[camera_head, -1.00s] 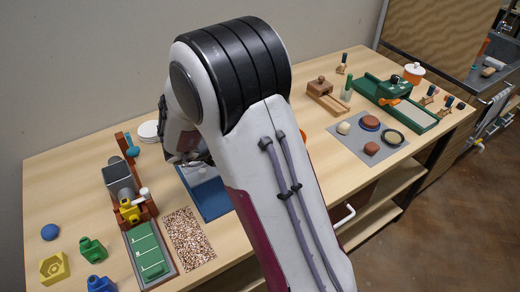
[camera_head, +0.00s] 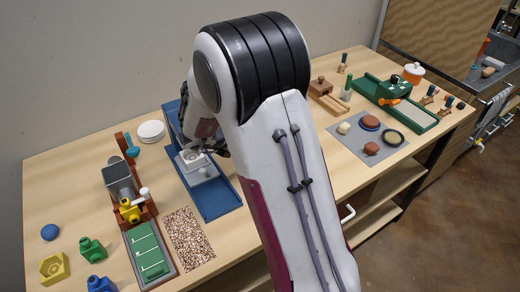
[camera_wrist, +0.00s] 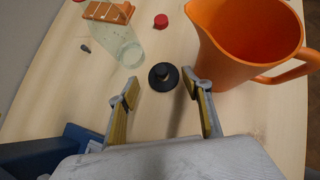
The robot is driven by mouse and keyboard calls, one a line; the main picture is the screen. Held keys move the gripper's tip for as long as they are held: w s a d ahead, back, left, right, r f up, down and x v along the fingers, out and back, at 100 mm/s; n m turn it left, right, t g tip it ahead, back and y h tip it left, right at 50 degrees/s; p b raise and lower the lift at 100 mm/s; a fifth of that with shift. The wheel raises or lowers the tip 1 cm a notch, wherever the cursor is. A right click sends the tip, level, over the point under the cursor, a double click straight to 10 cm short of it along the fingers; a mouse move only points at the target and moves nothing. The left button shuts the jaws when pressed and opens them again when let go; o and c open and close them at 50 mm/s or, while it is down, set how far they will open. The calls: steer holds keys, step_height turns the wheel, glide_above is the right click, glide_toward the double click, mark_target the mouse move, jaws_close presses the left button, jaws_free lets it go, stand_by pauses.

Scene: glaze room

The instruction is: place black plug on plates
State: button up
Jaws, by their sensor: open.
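The black plug (camera_wrist: 163,77), a round disc with a knob on top, stands on the wooden table in the wrist view. My gripper (camera_wrist: 160,92) is open, with its two yellow-padded fingers apart on either side of the line to the plug. The plug is just beyond the fingertips, and nothing is held. The plates (camera_head: 151,131) are a small white stack at the back left of the table in the head view. My arm hides the plug and most of my gripper there.
An orange pitcher (camera_wrist: 245,35) stands close right of the plug. A clear glass bottle (camera_wrist: 125,45) is left of it, and a red cap (camera_wrist: 161,20) lies beyond. A blue tray (camera_head: 218,202) with a white fitting stands between my arm and the plates.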

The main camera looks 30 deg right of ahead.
steer(key=shift+d+f, duration=0.15)
steer(key=shift+x, duration=2.55)
steer(key=c, duration=0.9)
steer(key=shift+c, duration=0.2)
step_height(320, 180, up, 18)
